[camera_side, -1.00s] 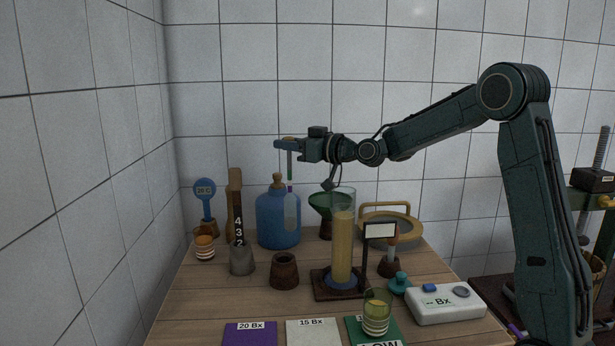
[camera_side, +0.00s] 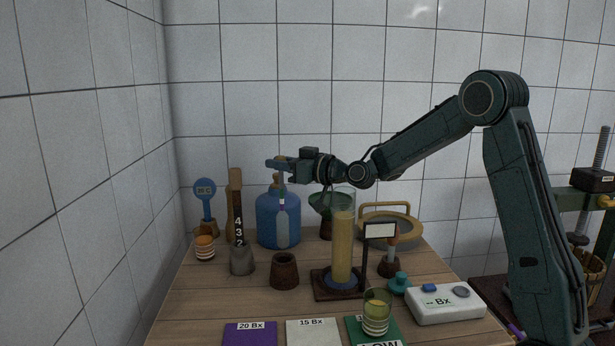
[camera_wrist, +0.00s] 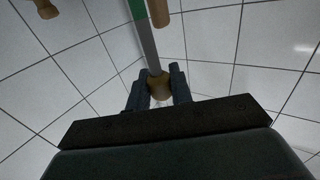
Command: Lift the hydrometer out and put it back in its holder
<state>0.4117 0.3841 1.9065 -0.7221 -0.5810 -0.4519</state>
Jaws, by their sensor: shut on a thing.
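My gripper (camera_side: 280,163) is shut on the top of the hydrometer (camera_side: 282,225), which hangs upright with its pale glass bulb seen against the blue demijohn. In the wrist view, my gripper (camera_wrist: 158,82) has its two fingers on either side of a yellowish knob, and the hydrometer's stem (camera_wrist: 147,45) runs away from it. The tall cylinder of amber liquid (camera_side: 342,245) stands on a dark base to the right, with no hydrometer in it. A brown open-topped cup (camera_side: 284,272) stands below the hydrometer in the picture; I cannot tell if it is the holder.
The blue demijohn (camera_side: 268,205) and green funnel (camera_side: 322,203) stand at the back. A grey cup (camera_side: 242,260), a marked stick (camera_side: 237,215) and a striped cup (camera_side: 205,248) are on the left. A white meter (camera_side: 445,303) and colored cards (camera_side: 250,335) lie at the front.

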